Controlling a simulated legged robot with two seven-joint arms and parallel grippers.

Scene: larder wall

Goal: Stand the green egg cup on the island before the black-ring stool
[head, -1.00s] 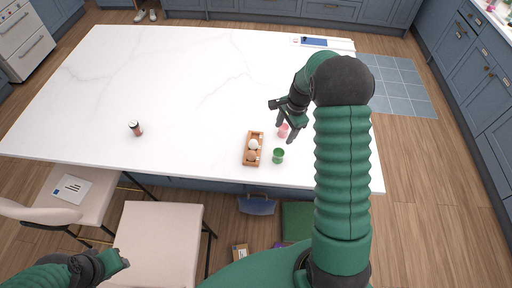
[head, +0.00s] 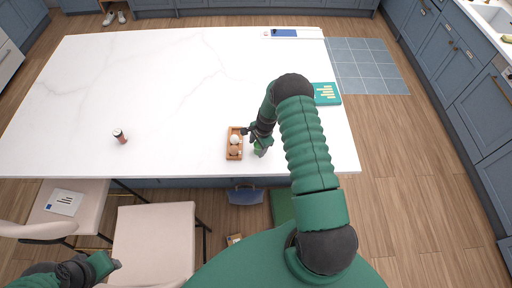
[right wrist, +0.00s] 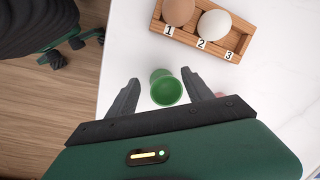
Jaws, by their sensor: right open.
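The green egg cup (right wrist: 166,88) stands on the white island top (head: 190,80) near its front edge. My right gripper (right wrist: 160,92) is open, with one finger on each side of the cup and visible gaps between. In the head view my right gripper (head: 260,152) largely hides the cup. Two pale stools stand at the front: a left stool (head: 85,198) with a card on its seat, and a middle stool (head: 155,235) with dark legs. I cannot tell which has a black ring. My left gripper (head: 112,266) is low at left, its jaws unclear.
A wooden egg rack (head: 235,155) with a brown and a white egg and number labels sits just left of the right gripper. A pink item (right wrist: 220,95) is partly hidden behind one finger. A small dark-and-red jar (head: 120,137) stands left; the island between is clear.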

